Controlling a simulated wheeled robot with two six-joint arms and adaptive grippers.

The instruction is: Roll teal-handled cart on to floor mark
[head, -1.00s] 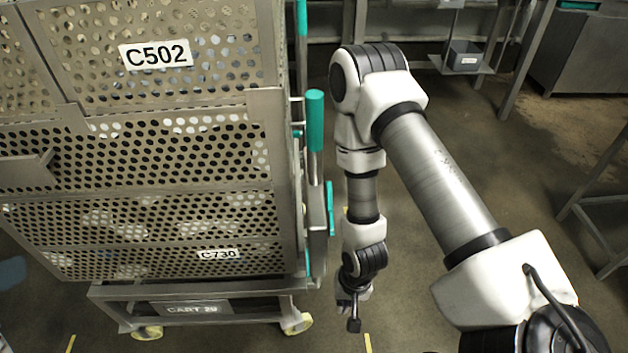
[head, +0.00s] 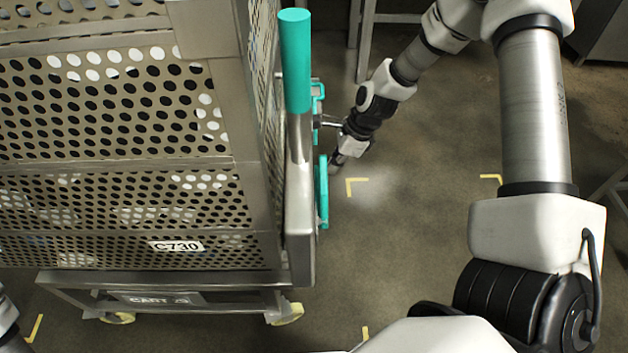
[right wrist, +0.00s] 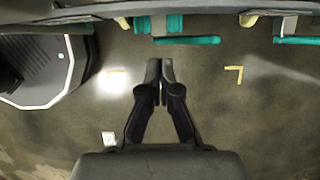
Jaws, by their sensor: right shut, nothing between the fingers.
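The cart (head: 165,300) stands at the left in the head view, loaded with perforated metal crates; a tag reads C730 (head: 176,246). A teal upright handle (head: 296,60) is on its near right corner, with more teal parts (head: 322,190) along its right side. Teal bars also show at the top of the right wrist view (right wrist: 187,41). Yellow corner marks lie on the floor right of the cart (head: 350,186) and farther right (head: 490,179). My right gripper (head: 335,166) is shut and empty, low beside the cart's right side; its shut fingers show in the wrist view (right wrist: 160,75).
Other yellow marks show at the lower left (head: 37,327) and bottom centre (head: 365,333). Metal frame legs (head: 362,35) stand at the back. The cart's yellowish wheels (head: 286,314) rest on the floor.

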